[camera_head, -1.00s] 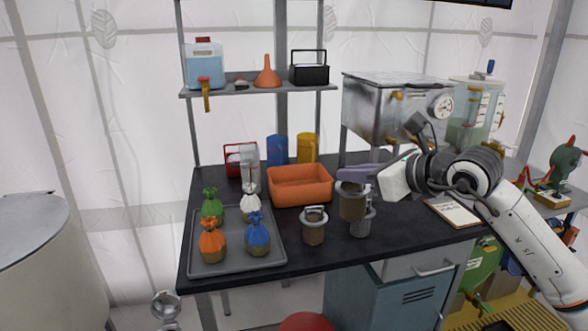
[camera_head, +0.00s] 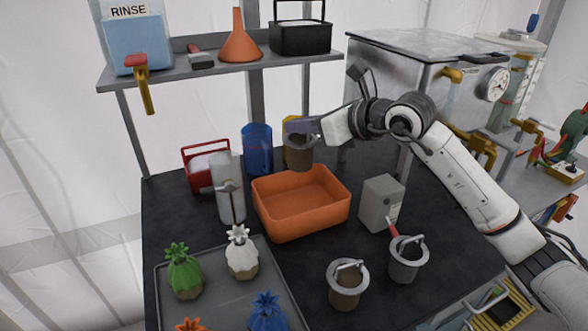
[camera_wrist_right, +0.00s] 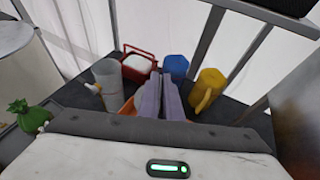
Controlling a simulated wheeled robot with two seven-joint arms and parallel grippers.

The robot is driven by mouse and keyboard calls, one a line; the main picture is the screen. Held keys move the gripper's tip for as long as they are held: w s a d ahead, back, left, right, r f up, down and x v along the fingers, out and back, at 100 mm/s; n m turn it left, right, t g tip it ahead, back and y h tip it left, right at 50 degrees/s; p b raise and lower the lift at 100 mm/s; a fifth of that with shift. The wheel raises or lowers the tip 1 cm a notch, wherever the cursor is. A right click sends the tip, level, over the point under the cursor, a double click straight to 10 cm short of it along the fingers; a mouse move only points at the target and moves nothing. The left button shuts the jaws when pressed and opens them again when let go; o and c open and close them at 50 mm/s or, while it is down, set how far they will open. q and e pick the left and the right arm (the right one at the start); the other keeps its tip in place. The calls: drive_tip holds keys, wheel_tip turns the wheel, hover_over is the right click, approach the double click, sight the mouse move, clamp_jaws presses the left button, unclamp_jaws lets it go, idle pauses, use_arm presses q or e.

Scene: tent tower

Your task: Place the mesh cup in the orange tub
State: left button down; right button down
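A mesh cup (camera_head: 301,155) with a grey rim and brownish body hangs upright from my right gripper (camera_head: 303,126). The gripper's purple fingers look shut on it. The cup is above the back right part of the orange tub (camera_head: 287,232), and the tub looks empty. In the right wrist view the right gripper's fingers (camera_wrist_right: 161,98) are close together, and the cup is hidden below them. A bit of the orange tub (camera_wrist_right: 127,107) shows left of the fingers. My left gripper is not in view.
Two similar cups, one brownish (camera_head: 346,292) and one grey (camera_head: 405,268), stand at the front right. A grey box (camera_head: 377,203) is right of the tub. A clear cylinder (camera_head: 230,190), blue jug (camera_head: 258,150) and yellow jug (camera_wrist_right: 209,88) stand nearby. A grey tray (camera_head: 215,292) holds several colored bags.

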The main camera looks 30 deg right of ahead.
sight(309, 158)
wheel_tip(309, 158, down, 7)
drive_tip(key=shift+s+r+p, duration=0.1)
drive_tip(key=shift+r+p, duration=0.05)
drive_tip(key=shift+p, duration=0.15)
drive_tip(key=shift+f+b, duration=0.6)
drive_tip(key=shift+b, duration=0.05)
drive_tip(key=c, duration=1.9)
unclamp_jaws()
drive_tip(key=shift+c, duration=0.2)
drive_tip(key=shift+r, duration=0.1)
